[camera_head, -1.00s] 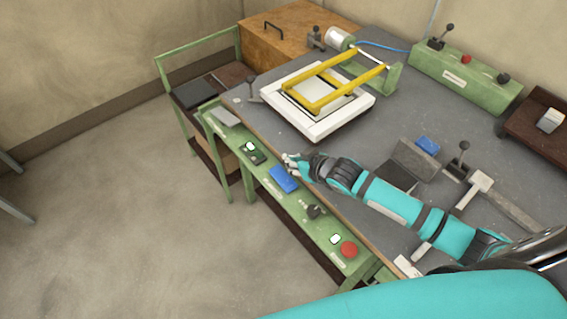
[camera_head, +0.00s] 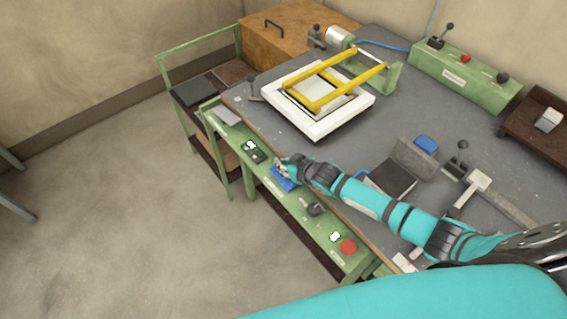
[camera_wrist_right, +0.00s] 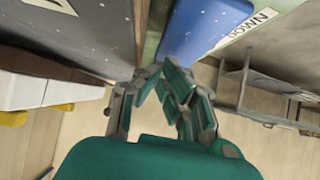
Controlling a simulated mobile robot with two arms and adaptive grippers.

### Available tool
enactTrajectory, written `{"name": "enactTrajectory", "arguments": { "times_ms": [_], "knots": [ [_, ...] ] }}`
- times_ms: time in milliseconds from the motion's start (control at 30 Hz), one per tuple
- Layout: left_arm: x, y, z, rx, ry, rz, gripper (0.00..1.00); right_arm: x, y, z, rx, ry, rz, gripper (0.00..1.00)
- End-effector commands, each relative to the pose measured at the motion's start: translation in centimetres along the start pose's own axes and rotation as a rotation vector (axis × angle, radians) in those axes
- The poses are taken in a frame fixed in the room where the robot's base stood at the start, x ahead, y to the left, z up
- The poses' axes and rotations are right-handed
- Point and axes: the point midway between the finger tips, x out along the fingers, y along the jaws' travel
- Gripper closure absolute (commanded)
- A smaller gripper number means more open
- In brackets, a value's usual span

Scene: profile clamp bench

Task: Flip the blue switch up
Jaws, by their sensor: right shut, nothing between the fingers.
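The blue switch (camera_head: 284,184) is a flat blue rocker on the green front panel (camera_head: 227,132) along the bench edge. My right gripper (camera_head: 280,165) is at its upper end and covers part of it in the head view. In the right wrist view the blue switch (camera_wrist_right: 195,28) shows just beyond the fingers, beside a white label reading "DOWN" (camera_wrist_right: 245,30). My right gripper (camera_wrist_right: 178,82) is shut and empty there. I cannot tell whether the fingertips touch the switch. My left gripper is not in view.
The panel also holds a dark module with a white light (camera_head: 252,150), a black knob (camera_head: 315,209) and a red button (camera_head: 348,247). A white frame with yellow bars (camera_head: 318,128) lies on the grey bench. Open floor is at left.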

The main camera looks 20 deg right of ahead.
Motion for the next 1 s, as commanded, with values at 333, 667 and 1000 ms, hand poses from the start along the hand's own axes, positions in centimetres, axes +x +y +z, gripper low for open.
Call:
{"name": "enactTrajectory", "arguments": {
  "times_ms": [333,667,1000],
  "knots": [
    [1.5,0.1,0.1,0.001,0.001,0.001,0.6,2.1,0.0,0.6,0.001,-0.002,0.0,1.0],
    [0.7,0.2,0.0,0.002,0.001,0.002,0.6,1.7,0.0,0.0,0.001,-0.006,0.001,1.0],
    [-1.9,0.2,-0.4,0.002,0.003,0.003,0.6,-1.7,0.1,-3.8,0.001,0.004,0.002,1.0]
  ]
}}
